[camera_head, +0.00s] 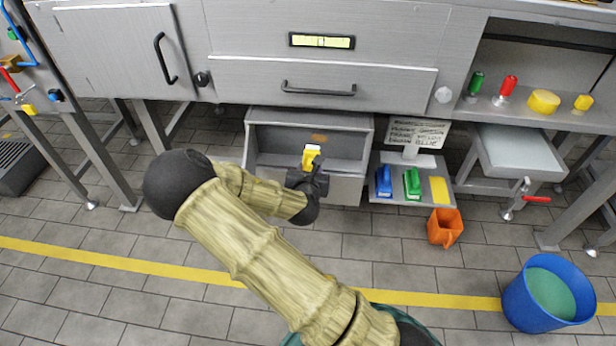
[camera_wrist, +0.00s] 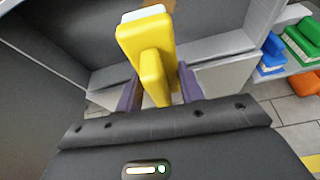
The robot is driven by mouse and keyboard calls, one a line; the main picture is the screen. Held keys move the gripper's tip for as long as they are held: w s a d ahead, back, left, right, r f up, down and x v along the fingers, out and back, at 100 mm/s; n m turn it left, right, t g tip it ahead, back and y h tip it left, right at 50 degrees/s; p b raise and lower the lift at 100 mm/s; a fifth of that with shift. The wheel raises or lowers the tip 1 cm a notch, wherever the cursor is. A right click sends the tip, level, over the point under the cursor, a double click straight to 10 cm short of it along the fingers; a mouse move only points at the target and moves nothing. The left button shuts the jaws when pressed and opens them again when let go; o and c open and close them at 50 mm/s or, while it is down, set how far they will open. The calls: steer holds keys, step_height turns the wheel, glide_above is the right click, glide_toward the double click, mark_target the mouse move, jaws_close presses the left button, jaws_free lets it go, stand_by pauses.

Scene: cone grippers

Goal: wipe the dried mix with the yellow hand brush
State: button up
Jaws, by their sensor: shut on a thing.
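The yellow hand brush (camera_head: 311,156) is held in my gripper (camera_head: 309,172), at the front of an open grey metal bin (camera_head: 264,152) under the machine. In the wrist view the brush (camera_wrist: 148,45) stands up between the two dark fingers of my gripper (camera_wrist: 158,92), its pale bristle end away from me. My gripper is shut on its handle. A small orange-brown patch, apparently the dried mix (camera_head: 319,138), shows inside the bin beyond the brush. The brush looks apart from the patch.
Right of the bin, a shelf holds a blue brush (camera_head: 384,181), a green brush (camera_head: 412,184) and a yellow pad (camera_head: 439,190), with a sign (camera_head: 418,132) behind. An orange scoop-like container (camera_head: 445,227) and a blue bucket (camera_head: 549,293) stand on the floor. The machine overhangs the bin.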

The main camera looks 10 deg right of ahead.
steer(key=shift+w+a, duration=0.1)
steer(key=shift+a, duration=0.1)
steer(key=shift+d+r, duration=0.1)
steer(key=shift+d, duration=0.1)
steer(key=shift+a, duration=0.35)
steer(key=shift+w+d+b, duration=0.2)
steer(key=shift+w+d, duration=0.15)
steer(key=shift+w, duration=0.4)
steer(key=shift+w+d+b, duration=0.2)
steer(key=shift+w+d, duration=0.15)
steer(key=shift+w, duration=0.35)
steer(key=shift+w+d, duration=0.2)
steer(key=shift+w, duration=0.45)
steer(key=shift+w+d, duration=0.2)
steer(key=shift+w, duration=0.4)
steer(key=shift+a, duration=0.1)
steer(key=shift+d, duration=0.2)
